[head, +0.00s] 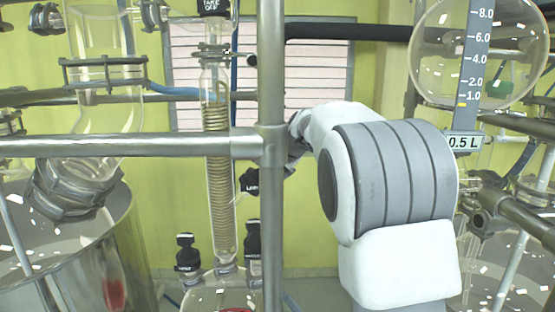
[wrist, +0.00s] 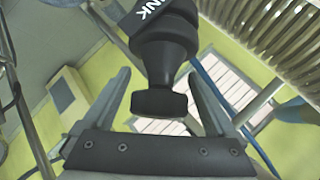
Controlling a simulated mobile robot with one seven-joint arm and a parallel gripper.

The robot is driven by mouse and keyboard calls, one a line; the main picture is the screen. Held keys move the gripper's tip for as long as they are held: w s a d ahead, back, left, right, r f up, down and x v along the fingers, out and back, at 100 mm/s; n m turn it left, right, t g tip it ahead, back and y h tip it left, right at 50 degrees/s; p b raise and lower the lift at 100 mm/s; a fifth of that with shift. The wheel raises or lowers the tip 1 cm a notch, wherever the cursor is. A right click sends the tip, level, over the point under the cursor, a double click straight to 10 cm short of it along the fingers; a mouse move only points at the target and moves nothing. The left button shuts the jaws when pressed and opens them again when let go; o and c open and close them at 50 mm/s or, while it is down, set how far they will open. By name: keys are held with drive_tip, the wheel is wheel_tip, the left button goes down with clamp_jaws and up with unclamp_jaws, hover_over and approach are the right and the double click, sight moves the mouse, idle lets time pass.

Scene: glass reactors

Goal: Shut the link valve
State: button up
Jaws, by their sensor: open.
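In the head view a small black valve handle (head: 250,180) with white lettering, probably the same one, sits just left of the steel post. My gripper (wrist: 158,76) is open, with one finger on each side of the knob. Gaps show between the fingers and the knob, and I see no contact.
A steel post (head: 271,220) and horizontal rail (head: 130,144) stand close to my wrist. A glass coil condenser (head: 217,160) and black-capped fittings (head: 187,255) are left of the post. A steel vessel (head: 85,260) is at left, a round glass flask (head: 440,50) at upper right.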

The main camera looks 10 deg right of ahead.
drive_tip(key=b+v, duration=0.3)
drive_tip(key=v, duration=1.4)
drive_tip(key=shift+s+f, duration=0.1)
drive_tip(key=shift+f, duration=0.05)
